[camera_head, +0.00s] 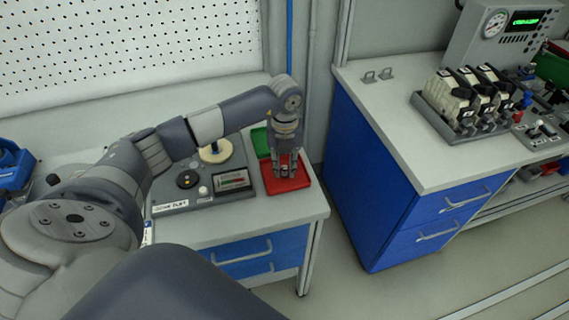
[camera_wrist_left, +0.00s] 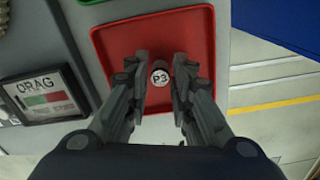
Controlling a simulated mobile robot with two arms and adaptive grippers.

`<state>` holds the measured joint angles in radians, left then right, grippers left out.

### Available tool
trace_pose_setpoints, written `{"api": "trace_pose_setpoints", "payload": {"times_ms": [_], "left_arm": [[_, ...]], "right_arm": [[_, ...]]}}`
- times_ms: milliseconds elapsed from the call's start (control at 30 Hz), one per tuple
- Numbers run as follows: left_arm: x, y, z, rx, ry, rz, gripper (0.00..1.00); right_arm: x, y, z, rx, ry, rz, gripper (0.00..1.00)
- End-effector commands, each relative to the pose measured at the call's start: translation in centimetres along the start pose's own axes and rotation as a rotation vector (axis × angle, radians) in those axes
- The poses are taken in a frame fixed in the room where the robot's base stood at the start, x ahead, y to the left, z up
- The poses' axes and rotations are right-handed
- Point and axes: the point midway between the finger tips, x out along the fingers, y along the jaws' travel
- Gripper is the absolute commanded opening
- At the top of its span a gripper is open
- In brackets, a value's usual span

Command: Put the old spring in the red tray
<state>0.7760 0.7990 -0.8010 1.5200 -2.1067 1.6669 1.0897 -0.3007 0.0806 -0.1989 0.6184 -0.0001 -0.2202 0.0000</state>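The red tray (camera_head: 299,184) lies on the near bench at its right end, and it fills the upper middle of the left wrist view (camera_wrist_left: 204,22). My left gripper (camera_head: 284,168) points down over it, with its fingertips low in the tray area. My right gripper is out of view.
A green tray (camera_head: 260,142) lies behind the red one. A grey fixture with a DRAG gauge (camera_head: 233,181) and a cream disc (camera_head: 215,152) stands to the left. Floor separates this bench from a blue cabinet (camera_head: 367,165) carrying a rack of parts (camera_head: 462,128).

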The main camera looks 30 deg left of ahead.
Motion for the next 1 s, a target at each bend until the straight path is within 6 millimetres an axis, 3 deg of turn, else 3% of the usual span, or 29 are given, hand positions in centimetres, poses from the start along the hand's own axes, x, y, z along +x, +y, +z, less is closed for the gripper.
{"api": "trace_pose_setpoints", "payload": {"times_ms": [467, 1000], "left_arm": [[-0.9, 0.0, 0.1, 0.0, -0.003, -0.001, 0.34], [-11.1, 0.0, 0.1, -0.001, -0.002, -0.002, 0.34]], "right_arm": [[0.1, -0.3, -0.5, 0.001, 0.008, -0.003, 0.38], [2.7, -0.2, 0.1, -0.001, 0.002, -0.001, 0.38]]}}
